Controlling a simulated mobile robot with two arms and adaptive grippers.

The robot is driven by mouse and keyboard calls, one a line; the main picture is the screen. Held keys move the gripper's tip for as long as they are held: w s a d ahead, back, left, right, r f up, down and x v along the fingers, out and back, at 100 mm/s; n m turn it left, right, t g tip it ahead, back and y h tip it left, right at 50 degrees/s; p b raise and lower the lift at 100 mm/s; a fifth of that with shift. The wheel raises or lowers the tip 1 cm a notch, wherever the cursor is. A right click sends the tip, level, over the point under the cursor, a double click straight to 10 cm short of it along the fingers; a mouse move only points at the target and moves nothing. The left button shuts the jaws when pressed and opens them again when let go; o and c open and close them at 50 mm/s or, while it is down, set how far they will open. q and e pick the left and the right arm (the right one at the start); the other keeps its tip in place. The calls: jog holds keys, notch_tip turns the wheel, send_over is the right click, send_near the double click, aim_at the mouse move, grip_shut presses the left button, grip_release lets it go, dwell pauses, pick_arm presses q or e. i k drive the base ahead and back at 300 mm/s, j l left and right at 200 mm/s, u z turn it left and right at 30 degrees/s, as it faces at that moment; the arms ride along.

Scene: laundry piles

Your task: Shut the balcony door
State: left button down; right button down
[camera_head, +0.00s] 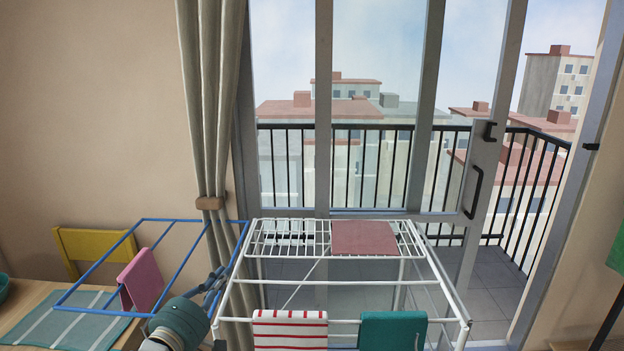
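The balcony door (485,150) is a grey-framed glass sliding panel right of the middle in the head view. A black handle (474,192) is on its right-hand stile. An open gap lies between this stile and the door jamb (575,190), and balcony floor tiles show through it. My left gripper (214,286) is at the bottom left, beside the left side of the white drying rack and far from the handle. Its fingers are small and overlap the racks behind, so I cannot tell their opening. My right gripper is not in view.
The white drying rack (345,283) stands in front of the door, with a striped towel (290,330), a teal cloth (392,331) and a red cloth (363,237). A blue rack (185,221), pink cloth (141,280) and table (30,300) are left. A curtain (213,110) hangs beside the glass.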

aim_at(482, 159)
jog(key=i+l, duration=0.2)
jog(key=i, duration=0.3)
jog(key=i+l, duration=0.2)
jog(key=i, duration=0.35)
jog(key=i+l, duration=0.2)
jog(key=i, duration=0.3)
